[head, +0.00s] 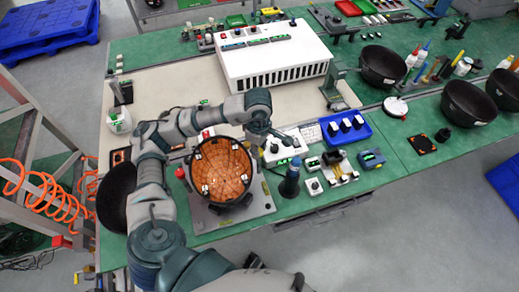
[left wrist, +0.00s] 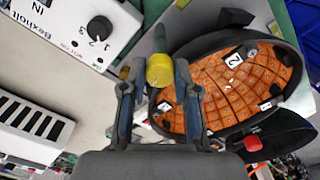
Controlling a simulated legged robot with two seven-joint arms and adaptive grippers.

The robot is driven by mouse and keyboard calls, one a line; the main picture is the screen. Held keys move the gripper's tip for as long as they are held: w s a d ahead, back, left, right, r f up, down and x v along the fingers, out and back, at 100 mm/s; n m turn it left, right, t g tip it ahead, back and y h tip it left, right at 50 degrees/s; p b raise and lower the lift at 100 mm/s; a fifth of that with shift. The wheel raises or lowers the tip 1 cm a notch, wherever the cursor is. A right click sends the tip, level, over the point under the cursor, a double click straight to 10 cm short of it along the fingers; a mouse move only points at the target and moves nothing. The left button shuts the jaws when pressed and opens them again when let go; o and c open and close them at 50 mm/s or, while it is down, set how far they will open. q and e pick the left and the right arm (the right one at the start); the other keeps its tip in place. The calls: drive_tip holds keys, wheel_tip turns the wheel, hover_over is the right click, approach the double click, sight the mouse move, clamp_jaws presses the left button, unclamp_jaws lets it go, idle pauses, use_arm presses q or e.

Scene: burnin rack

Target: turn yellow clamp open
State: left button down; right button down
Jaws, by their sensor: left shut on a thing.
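The yellow clamp (left wrist: 160,70) shows in the left wrist view as a short yellow knob between my left gripper's two fingers. My left gripper (left wrist: 157,78) is shut on it. In the head view my left gripper (head: 264,132) points down at the upper right of the orange-tiled bowl (head: 222,172). The clamp cannot be made out there. The bowl, dark-rimmed with numbered white tags, also shows right of the fingers in the left wrist view (left wrist: 240,82). My right gripper is not in view.
A white control box with a black knob (left wrist: 100,28) is left of the fingers; it also stands right of the bowl in the head view (head: 285,147). A dark upright cylinder (head: 290,180), a blue tray (head: 345,129) and a large white unit (head: 275,55) stand nearby.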

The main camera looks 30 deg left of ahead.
use_arm(q)
drive_tip(key=shift+w, duration=0.1)
idle(0.4)
drive_tip(key=c, duration=1)
unclamp_jaws()
drive_tip(key=shift+o, duration=0.7)
drive_tip(key=shift+a, duration=0.1)
wheel_tip(320, 180, up, 12)
drive_tip(key=shift+w+f, duration=0.1)
